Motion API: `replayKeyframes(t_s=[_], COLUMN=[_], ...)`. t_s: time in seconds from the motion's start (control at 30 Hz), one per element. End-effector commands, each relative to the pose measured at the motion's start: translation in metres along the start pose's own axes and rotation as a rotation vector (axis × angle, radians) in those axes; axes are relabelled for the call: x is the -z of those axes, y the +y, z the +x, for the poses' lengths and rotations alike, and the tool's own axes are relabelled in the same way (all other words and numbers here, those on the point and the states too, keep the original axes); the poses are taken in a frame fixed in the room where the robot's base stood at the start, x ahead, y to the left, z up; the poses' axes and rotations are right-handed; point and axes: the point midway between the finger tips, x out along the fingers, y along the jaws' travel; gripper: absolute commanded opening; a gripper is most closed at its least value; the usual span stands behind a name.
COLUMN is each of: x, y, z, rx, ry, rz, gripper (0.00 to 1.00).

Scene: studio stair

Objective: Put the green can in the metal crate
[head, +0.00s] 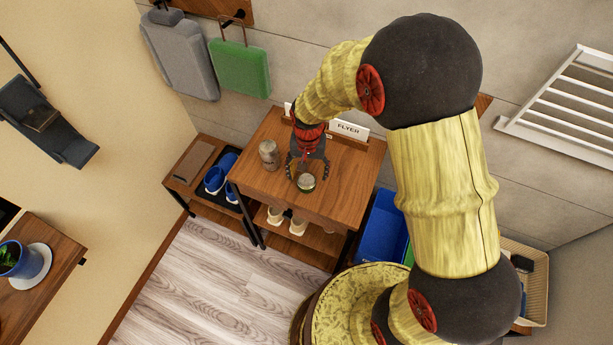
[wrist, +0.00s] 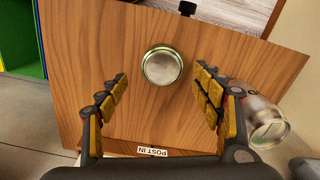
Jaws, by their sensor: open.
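The green can (head: 305,183) stands upright on the wooden shelf top, near its front edge; mostly its pale metal lid and a green rim show. In the wrist view the can (wrist: 162,65) lies between and slightly beyond the open fingertips, with clear space on both sides. My gripper (head: 307,171) is open and empty, pointing down just above and behind the can. It also shows in the wrist view (wrist: 160,76). I cannot make out a metal crate in either view.
A greyish can or jar (head: 268,155) stands left of the gripper on the shelf top (head: 340,192). A FLYER sign (head: 348,129) stands at the back. A blue bin (head: 381,232) and a beige basket (head: 537,292) are to the right. Blue shoes (head: 216,178) sit at left.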

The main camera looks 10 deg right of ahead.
Motion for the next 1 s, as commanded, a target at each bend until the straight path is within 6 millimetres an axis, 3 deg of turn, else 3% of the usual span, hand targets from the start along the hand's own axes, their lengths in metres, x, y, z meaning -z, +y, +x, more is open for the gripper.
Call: replayKeyframes(t_s=[0.4, 0.63, 1.0], x=[-0.005, -0.005, -0.005], y=[-0.004, -0.004, -0.004], z=[0.048, 0.048, 0.048], rx=[0.0, 0.0, 0.0], ry=[0.0, 0.001, 0.0], rz=[0.0, 0.0, -0.001], gripper=[0.67, 0.65, 0.44])
